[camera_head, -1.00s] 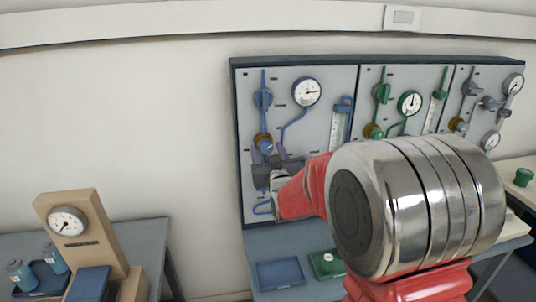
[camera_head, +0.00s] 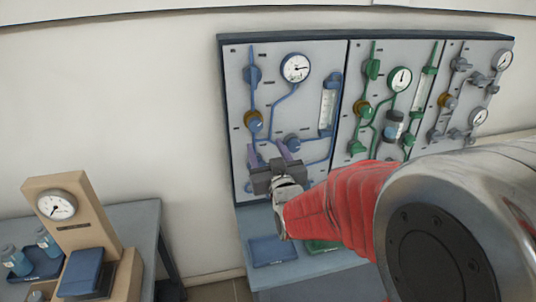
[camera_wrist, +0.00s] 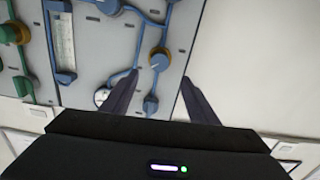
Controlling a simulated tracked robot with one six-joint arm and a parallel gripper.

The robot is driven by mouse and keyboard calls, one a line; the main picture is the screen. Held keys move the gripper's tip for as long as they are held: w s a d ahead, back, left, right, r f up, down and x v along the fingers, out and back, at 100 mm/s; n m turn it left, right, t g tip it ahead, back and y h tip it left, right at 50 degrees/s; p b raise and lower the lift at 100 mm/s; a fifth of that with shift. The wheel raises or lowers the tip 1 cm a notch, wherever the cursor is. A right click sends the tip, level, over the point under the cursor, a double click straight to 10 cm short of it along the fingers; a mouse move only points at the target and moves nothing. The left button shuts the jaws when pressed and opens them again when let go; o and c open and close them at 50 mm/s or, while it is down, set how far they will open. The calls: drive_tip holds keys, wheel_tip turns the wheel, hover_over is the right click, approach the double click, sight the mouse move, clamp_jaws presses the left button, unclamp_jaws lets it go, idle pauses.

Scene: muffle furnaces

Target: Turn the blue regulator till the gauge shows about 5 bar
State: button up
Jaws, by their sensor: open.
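The blue regulator (camera_head: 256,124) is a round blue knob with a brass-coloured collar, on the left section of the wall panel. It also shows in the wrist view (camera_wrist: 160,61), which sees the panel upside down. The blue line's gauge (camera_head: 296,68) is a white dial up and right of the regulator. Its needle points roughly right; the numbers are too small to read. My gripper (camera_head: 267,149) is open and empty, just below the regulator in the head view. In the wrist view its fingers (camera_wrist: 160,84) point towards the panel, with the regulator beyond and between them, apparently untouched.
Blue valve knobs sit above (camera_head: 252,75) and lower right (camera_head: 292,143) of the regulator. A blue flowmeter (camera_head: 327,108) is to the right. Green and grey lines fill the other panel sections. A blue tray (camera_head: 273,250) lies on the bench below. Wall left of the panel is clear.

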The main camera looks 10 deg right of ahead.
sight(256, 126)
drive_tip(key=shift+s, duration=1.05)
idle(0.9)
drive_tip(key=shift+w+r, duration=0.2)
drive_tip(key=shift+w, duration=0.1)
drive_tip(key=w, duration=1.4)
drive_tip(key=shift+s, duration=0.1)
